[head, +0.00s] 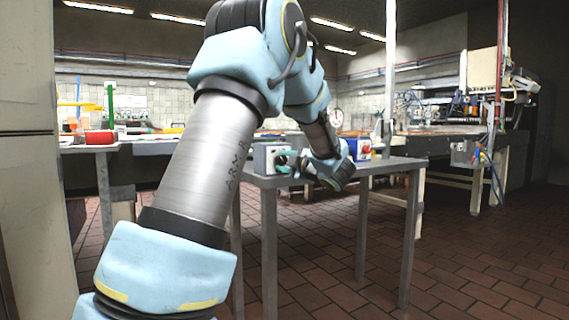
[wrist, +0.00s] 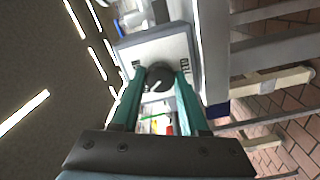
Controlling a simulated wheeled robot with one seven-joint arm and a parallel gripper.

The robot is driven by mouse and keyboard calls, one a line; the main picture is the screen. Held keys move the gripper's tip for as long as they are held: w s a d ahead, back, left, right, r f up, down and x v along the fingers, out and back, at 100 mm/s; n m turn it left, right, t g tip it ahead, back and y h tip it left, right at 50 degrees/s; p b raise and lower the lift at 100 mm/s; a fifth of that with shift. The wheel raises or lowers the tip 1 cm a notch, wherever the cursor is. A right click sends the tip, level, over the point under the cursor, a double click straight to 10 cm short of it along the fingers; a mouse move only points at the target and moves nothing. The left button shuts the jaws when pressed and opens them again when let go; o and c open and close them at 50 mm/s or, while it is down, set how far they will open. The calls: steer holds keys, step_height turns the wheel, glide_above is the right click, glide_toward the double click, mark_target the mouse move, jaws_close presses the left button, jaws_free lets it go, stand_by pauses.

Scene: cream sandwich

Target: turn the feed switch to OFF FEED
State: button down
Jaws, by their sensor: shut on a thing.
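The feed switch is a grey box (head: 266,157) with a pale front plate, standing on a small grey table. In the wrist view, its plate (wrist: 172,50) carries a round black knob (wrist: 159,77) with a pale pointer line, with dark lettering on both sides, partly cut off by the fingers. My gripper (wrist: 158,82) has its two teal fingers on either side of the knob, shut on it. In the head view, my gripper (head: 284,161) reaches the front of the box from the right. The knob is hidden there.
The grey table (head: 391,164) also bears a blue, white and red box (head: 360,149) to the right, close behind my wrist. A red cylinder (head: 99,137) lies on a bench at the left. A thin pale post (head: 390,70) rises behind the table. The tiled floor at right front is clear.

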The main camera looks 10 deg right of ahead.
steer(key=shift+f, duration=0.1)
steer(key=shift+c, duration=2.1)
jaws_free()
steer(key=shift+s+d, duration=0.1)
steer(key=p+v, duration=0.1)
steer(key=v, duration=0.9)
steer(key=shift+s, duration=0.25)
steer(key=shift+d, duration=0.15)
